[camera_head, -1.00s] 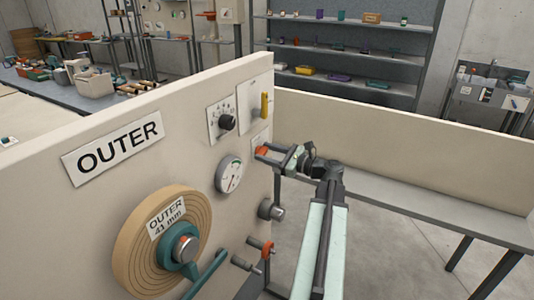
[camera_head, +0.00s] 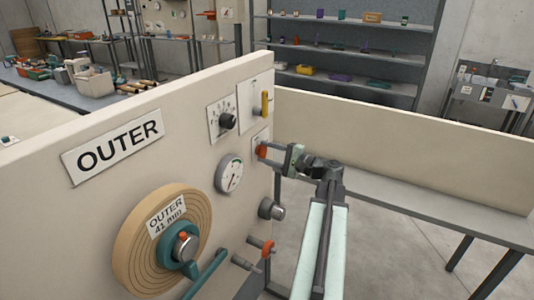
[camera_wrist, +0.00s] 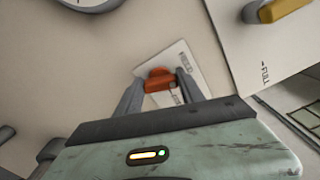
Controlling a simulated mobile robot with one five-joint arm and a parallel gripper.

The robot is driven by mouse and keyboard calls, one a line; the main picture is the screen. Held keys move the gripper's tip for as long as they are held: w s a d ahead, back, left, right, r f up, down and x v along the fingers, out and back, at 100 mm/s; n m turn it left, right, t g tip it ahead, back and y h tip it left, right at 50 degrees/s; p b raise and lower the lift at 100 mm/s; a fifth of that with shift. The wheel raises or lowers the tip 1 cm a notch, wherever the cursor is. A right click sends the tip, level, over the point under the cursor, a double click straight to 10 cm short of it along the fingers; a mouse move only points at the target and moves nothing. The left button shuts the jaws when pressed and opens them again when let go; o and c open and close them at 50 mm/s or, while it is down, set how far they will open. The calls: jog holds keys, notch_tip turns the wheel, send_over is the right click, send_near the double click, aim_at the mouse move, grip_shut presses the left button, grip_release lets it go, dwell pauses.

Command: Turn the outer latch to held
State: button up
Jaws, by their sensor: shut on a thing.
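The outer latch is probably the small orange-red knob (camera_head: 262,151) on a small white plate near the right edge of the beige panel, below a yellow lever. It also shows in the wrist view as an orange knob (camera_wrist: 160,79) on a tilted white plate (camera_wrist: 186,58) with lettering too small to read. My gripper (camera_head: 266,151) reaches in from the right and is shut on this orange knob. In the wrist view, the gripper fingers (camera_wrist: 160,88) sit on either side of it. Part of the plate is hidden behind the fingers.
The panel (camera_head: 100,200) carries a yellow lever (camera_head: 264,103), a black dial (camera_head: 227,121), a round gauge (camera_head: 229,174), a grey knob (camera_head: 270,209) and an OUTER roll (camera_head: 137,254). A red-tipped crank (camera_head: 268,248) juts out below my gripper. Open floor (camera_head: 400,255) lies to the right.

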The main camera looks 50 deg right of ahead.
jog(key=shift+n, duration=1.8)
jog(key=shift+f, duration=0.1)
jog(key=o, duration=1.4)
jog(key=shift+c, duration=0.2)
jog(key=v, duration=0.8)
